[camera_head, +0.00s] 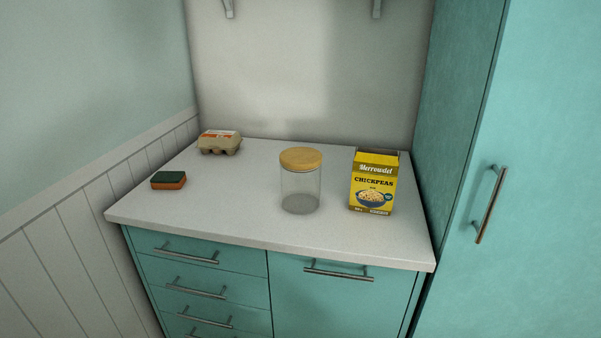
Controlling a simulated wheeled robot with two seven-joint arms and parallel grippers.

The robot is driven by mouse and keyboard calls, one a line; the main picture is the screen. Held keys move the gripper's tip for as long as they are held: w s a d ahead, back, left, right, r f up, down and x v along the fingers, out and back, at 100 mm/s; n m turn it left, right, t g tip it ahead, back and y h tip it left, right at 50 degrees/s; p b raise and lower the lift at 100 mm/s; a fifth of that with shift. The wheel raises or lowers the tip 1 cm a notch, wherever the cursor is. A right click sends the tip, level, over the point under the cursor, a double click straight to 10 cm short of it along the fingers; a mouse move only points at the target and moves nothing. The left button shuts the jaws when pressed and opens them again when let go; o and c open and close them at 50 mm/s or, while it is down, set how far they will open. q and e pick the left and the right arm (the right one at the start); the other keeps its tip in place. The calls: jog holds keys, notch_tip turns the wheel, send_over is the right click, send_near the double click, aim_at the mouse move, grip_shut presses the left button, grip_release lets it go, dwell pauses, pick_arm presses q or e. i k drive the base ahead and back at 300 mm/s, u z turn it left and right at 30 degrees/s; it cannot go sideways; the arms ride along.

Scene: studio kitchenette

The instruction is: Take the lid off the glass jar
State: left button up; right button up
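A clear glass jar (300,190) stands upright on the white counter, a little right of its middle. It looks empty. A round, light wooden lid (301,158) sits on top of the jar and covers its mouth. Neither of my grippers shows in the head view.
A yellow chickpeas box (373,182) stands just right of the jar. An egg carton (220,142) and a green and orange sponge (168,180) lie to the left on the counter (230,207). A tall teal cabinet (530,170) bounds the right side. The counter around the jar's left is clear.

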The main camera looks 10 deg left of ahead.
aim_at(300, 190)
jog(key=u, duration=1.1)
jog(key=i, duration=0.95)
jog(key=z, duration=0.4)
